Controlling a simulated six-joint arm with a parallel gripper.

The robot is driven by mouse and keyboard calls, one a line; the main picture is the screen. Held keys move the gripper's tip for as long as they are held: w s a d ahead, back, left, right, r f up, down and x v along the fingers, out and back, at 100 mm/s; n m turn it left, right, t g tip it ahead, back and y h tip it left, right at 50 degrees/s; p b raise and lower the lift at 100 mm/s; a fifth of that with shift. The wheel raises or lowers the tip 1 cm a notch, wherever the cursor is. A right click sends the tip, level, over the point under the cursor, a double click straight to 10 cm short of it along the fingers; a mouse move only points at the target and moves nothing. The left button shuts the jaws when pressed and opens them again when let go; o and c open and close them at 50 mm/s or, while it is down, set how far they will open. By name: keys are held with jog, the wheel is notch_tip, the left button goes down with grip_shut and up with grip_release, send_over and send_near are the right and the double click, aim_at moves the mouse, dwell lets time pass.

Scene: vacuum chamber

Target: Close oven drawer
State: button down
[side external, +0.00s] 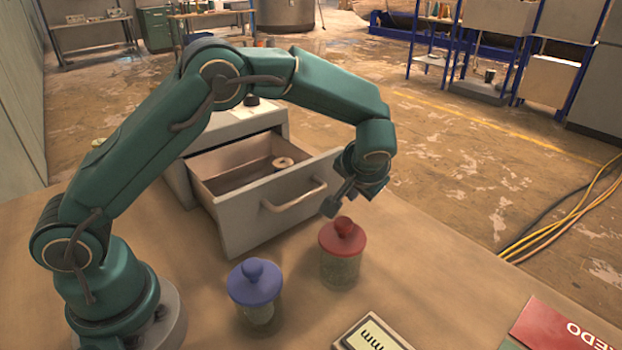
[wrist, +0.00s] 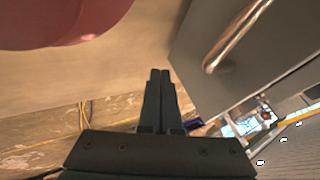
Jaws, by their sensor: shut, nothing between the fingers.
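The oven drawer (side external: 270,215) is pulled out of the grey oven body (side external: 240,122) in the side external view. Its front carries a curved metal handle (side external: 295,196), and a small round item (side external: 283,163) lies inside. My gripper (side external: 331,207) is shut and empty, in front of the drawer's right end and just above the red-lidded jar (side external: 341,262). In the wrist view the shut fingers (wrist: 159,75) point between the drawer front (wrist: 240,75) with its handle (wrist: 236,36) and the blurred red lid (wrist: 60,20). Contact with the drawer cannot be told.
A blue-lidded jar (side external: 255,292) stands left of the red-lidded jar, in front of the drawer. A small box with a label (side external: 372,335) and a red box (side external: 565,325) lie at the front right. The table right of the drawer is clear.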

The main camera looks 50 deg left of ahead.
aim_at(285, 151)
jog(key=shift+a+r, duration=0.1)
jog(key=shift+a, duration=1.5)
jog(key=shift+a, duration=0.1)
jog(key=a, duration=1.8)
jog(key=shift+a, duration=0.2)
jog(key=shift+d, duration=0.1)
